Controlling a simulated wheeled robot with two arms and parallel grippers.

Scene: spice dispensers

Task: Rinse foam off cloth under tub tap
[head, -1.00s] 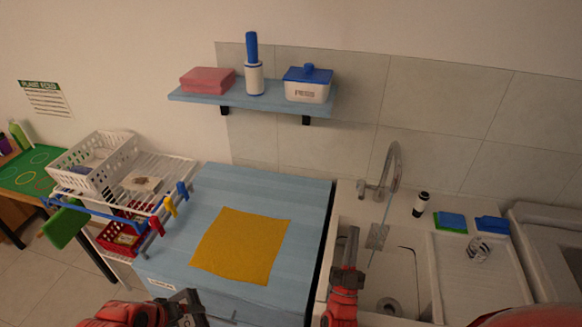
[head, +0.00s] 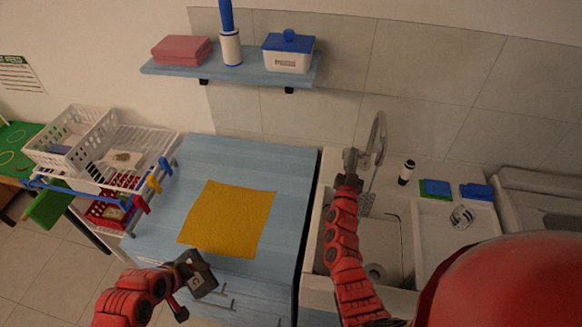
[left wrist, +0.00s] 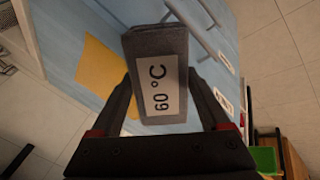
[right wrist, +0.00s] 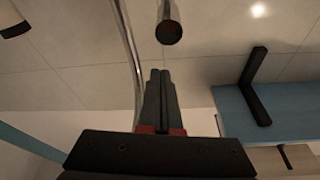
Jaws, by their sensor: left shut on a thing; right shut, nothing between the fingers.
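The metal tap (head: 380,140) arches over the white tub (head: 312,245). My right gripper (head: 351,158) is shut and empty beside the tap. In the right wrist view its closed fingers (right wrist: 160,75) point at a dark-ended metal cylinder (right wrist: 169,28), apart from it. I cannot tell whether water runs.
A yellow cloth (head: 228,218) lies flat on the blue cabinet top (head: 170,205). A drying rack (head: 130,140) with baskets stands left. A shelf (head: 220,70) hangs on the wall.

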